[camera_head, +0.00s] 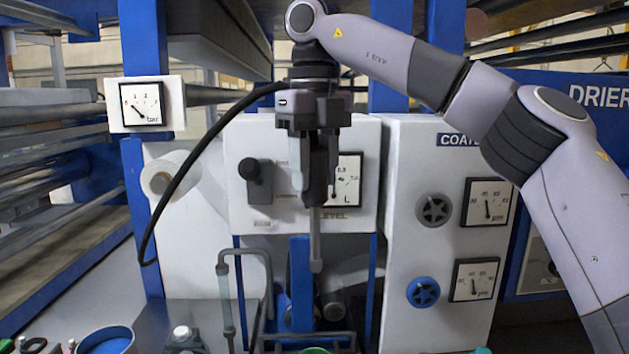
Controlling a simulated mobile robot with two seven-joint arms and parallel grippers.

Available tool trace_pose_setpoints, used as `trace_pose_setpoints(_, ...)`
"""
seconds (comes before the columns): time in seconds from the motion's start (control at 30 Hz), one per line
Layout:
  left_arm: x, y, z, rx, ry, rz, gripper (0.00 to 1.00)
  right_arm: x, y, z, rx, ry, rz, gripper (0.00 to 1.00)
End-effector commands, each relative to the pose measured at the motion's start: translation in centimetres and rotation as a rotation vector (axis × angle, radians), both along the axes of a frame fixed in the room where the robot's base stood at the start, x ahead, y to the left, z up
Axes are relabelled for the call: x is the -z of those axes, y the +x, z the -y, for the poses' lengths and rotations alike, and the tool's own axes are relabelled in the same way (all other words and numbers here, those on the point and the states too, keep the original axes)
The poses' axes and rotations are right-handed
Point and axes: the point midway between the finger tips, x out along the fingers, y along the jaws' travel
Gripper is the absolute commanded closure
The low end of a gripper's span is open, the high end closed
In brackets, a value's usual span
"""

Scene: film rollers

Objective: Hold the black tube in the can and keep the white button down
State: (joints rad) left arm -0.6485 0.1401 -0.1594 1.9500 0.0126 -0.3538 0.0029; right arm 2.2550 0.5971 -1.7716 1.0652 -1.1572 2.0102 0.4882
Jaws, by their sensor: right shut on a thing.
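My right gripper (316,185) hangs down in front of the panel marked LEVEL. It is shut on an upright tube (317,235), dark between the fingers and greyer lower down. The tube's lower end hangs in the air with no can visible around it. A black hose (196,165) curves from near the gripper's top down to the left. A round blue container (106,341) is cut off at the lower left; I cannot tell whether it is the can. A white round button (182,333) is on a dark block, with nothing touching it. My left gripper is out of view.
The level panel (262,215) with a black knob is close behind the gripper. The coater cabinet (407,250) with dials and two handwheels stands to the right. A bent grey pipe (226,295) rises below left of the tube. A blue upright (301,270) stands behind it.

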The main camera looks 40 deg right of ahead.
Motion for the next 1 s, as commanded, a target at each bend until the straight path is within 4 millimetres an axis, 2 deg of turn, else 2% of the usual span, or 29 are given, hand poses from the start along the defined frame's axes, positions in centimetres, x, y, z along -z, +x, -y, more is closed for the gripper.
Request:
trace_pose_setpoints(0.1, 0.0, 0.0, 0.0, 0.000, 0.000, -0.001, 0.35, -1.2, 0.0, 0.0, 0.003, -0.001, 0.008, 0.93)
trace_pose_setpoints(0.53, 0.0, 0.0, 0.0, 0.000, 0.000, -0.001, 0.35, -4.0, 0.0, 0.0, 0.002, 0.001, 0.006, 0.93)
trace_pose_setpoints(0.87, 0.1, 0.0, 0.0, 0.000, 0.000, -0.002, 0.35, -3.9, 0.0, 0.0, -0.004, 0.002, 0.004, 0.93)
trace_pose_setpoints(1.0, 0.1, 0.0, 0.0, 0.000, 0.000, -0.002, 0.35, -2.2, 0.5, 0.0, -0.104, 0.002, 0.000, 0.93)
